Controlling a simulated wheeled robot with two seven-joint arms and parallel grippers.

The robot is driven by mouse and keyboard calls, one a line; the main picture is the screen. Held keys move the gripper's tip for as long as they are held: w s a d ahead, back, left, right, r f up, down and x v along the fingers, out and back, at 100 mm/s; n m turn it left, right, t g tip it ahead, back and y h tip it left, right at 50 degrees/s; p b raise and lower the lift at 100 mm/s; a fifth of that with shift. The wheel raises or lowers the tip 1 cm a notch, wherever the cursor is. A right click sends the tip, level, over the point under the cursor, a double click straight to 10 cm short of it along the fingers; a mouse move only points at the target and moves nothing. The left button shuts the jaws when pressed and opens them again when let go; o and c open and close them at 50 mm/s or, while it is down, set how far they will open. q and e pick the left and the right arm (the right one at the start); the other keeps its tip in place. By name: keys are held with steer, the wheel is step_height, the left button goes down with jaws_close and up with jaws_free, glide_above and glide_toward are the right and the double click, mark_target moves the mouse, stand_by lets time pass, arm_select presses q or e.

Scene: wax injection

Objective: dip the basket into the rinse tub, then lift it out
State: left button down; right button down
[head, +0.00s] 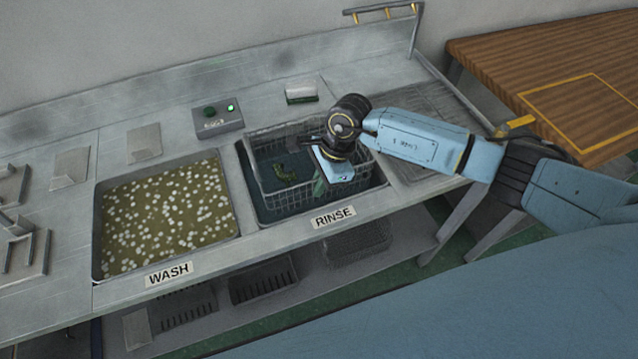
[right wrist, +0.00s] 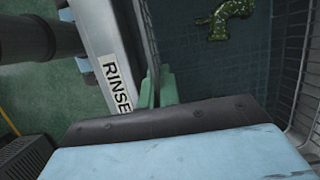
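The grey wire basket (head: 275,205) is inside the rinse tub (head: 247,190), its rim standing above the bench top. I cannot tell whether it rests on the tub floor. A green piece (head: 284,172) lies in the basket; it also shows in the right wrist view (right wrist: 222,16). My right gripper (head: 319,186) reaches down over the basket's near side. In the right wrist view its green fingers (right wrist: 156,88) lie close together on either side of the basket wall (right wrist: 152,45), shut on it. My left gripper is in neither view.
The wash tub (head: 237,232), with many pale bits floating in it, is left of the rinse tub. A ribbed draining area (head: 425,115) lies right, then a wooden table (head: 560,60) with a yellow outline.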

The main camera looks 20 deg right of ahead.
steer(key=shift+r+p, duration=3.15)
steer(key=shift+r, duration=2)
steer(key=shift+w, duration=0.1)
